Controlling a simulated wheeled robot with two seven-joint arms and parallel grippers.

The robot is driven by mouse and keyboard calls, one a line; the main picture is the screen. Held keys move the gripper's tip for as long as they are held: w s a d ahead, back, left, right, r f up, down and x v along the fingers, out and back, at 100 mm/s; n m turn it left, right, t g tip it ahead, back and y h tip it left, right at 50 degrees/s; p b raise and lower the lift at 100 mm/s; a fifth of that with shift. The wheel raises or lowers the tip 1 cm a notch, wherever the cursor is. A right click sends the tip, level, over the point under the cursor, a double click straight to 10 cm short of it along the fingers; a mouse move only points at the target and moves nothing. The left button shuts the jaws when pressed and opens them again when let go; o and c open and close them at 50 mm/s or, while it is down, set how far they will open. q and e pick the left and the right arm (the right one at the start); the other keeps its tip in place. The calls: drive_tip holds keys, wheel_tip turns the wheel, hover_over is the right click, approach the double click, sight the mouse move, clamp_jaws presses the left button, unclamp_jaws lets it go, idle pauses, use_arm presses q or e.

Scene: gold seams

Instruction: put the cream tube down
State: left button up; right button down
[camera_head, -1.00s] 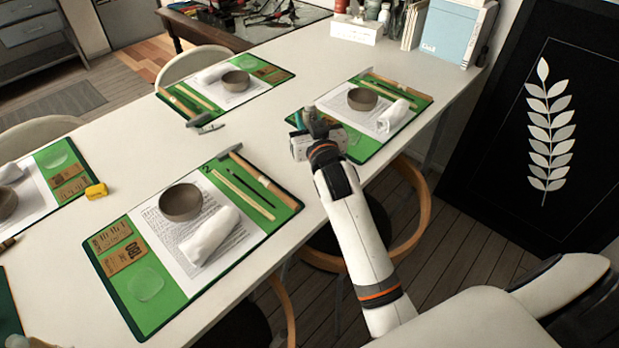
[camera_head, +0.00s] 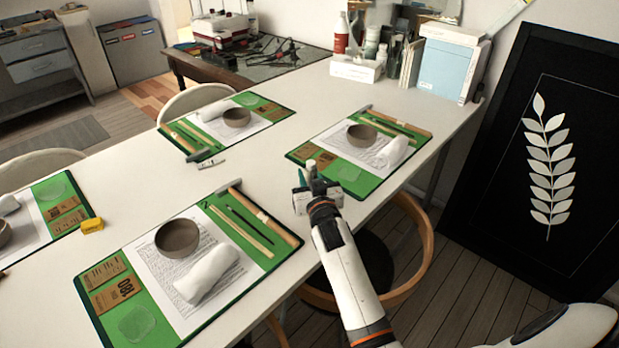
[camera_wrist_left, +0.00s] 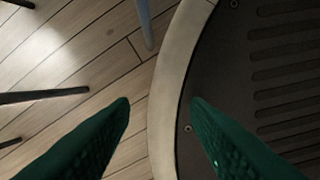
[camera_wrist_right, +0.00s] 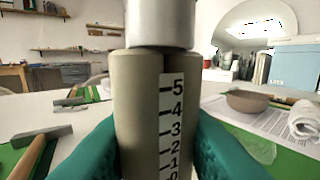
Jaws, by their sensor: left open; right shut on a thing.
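In the head view my right gripper (camera_head: 306,192) is at the table's near edge, by the near left corner of the right-hand green mat. The tube's lower end is hidden, so I cannot tell whether it touches the table. My left gripper (camera_wrist_left: 160,105) is open and empty above the floor, out of the head view.
The right-hand mat (camera_head: 372,185) holds a bowl (camera_head: 362,135), a white roll (camera_head: 392,152) and tools. A nearer mat (camera_head: 140,322) holds a bowl (camera_head: 178,238), a roll and sticks. Bare white table (camera_head: 262,172) lies between them. A chair (camera_head: 422,240) stands beside the table.

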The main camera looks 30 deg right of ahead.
drive_tip(key=shift+s+f+b, duration=0.1)
drive_tip(key=shift+f+b, duration=0.3)
drive_tip(key=shift+f, duration=0.25)
drive_tip(key=c, duration=1.1)
unclamp_jaws()
drive_tip(key=shift+r, duration=0.15)
drive_tip(key=shift+r+p, duration=0.3)
drive_tip(key=shift+r, duration=0.05)
drive_tip(key=shift+s+a+r, duration=0.1)
drive_tip(key=shift+s+r, duration=0.05)
drive_tip(key=shift+r, duration=0.1)
drive_tip(key=v, duration=1.1)
drive_tip(key=shift+s, duration=0.3)
